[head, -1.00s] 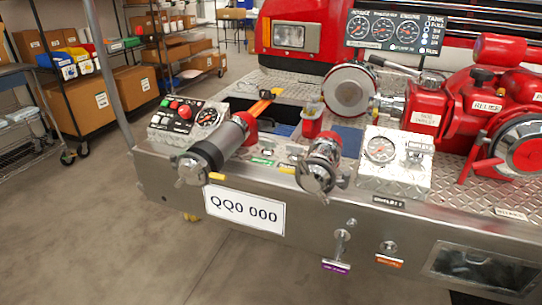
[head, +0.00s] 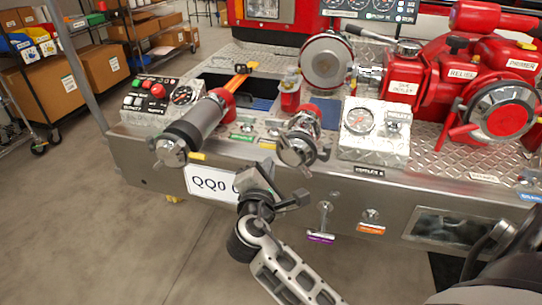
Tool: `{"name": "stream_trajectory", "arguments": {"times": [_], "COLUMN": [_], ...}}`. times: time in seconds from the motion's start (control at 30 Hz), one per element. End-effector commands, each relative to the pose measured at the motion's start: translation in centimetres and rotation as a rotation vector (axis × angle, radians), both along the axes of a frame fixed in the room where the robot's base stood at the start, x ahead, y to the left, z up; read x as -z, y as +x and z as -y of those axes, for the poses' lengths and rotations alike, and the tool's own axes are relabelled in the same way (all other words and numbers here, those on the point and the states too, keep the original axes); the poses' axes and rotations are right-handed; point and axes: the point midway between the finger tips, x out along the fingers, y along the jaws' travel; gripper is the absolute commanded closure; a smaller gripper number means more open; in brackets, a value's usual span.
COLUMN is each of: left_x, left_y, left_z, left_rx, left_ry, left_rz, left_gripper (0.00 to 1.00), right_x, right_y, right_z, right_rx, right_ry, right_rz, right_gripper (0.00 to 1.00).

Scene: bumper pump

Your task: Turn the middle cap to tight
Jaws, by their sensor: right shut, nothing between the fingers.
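The middle cap (head: 297,150), a silver cap with lugs, sits on the end of a short red-collared outlet at the front of the bumper. Its tight or loose state cannot be told from here. My right gripper (head: 266,172) comes up from below, in front of the bumper, just below and left of the cap. Its fingers are shut and empty, and it appears apart from the cap. It covers part of the white number plate (head: 203,181). My left gripper is not in view.
Left of the cap is a longer black-and-silver outlet with its own cap (head: 172,151). A gauge panel (head: 361,122) stands to the right. Purple-tagged (head: 321,238) and orange-tagged (head: 371,229) pulls stick out below. A red pump (head: 439,92) fills the right.

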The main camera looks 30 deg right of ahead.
Motion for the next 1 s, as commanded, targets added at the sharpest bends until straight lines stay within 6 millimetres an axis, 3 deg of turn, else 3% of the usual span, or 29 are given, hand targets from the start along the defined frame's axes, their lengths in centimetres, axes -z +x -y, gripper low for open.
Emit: {"name": "stream_trajectory", "arguments": {"times": [0.5,1.0], "left_x": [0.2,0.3], "left_y": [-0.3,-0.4], "left_z": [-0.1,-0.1], "left_rx": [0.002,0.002], "left_ry": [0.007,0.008], "left_rz": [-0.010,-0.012], "left_gripper": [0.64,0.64], "right_x": [0.7,0.8], "right_y": [6.1,6.8], "right_z": [5.7,6.3], "right_rx": [-0.001,-0.003], "right_ry": [-0.001,0.002], "right_rz": [0.000,0.001], "right_gripper": [1.00,1.00]}}
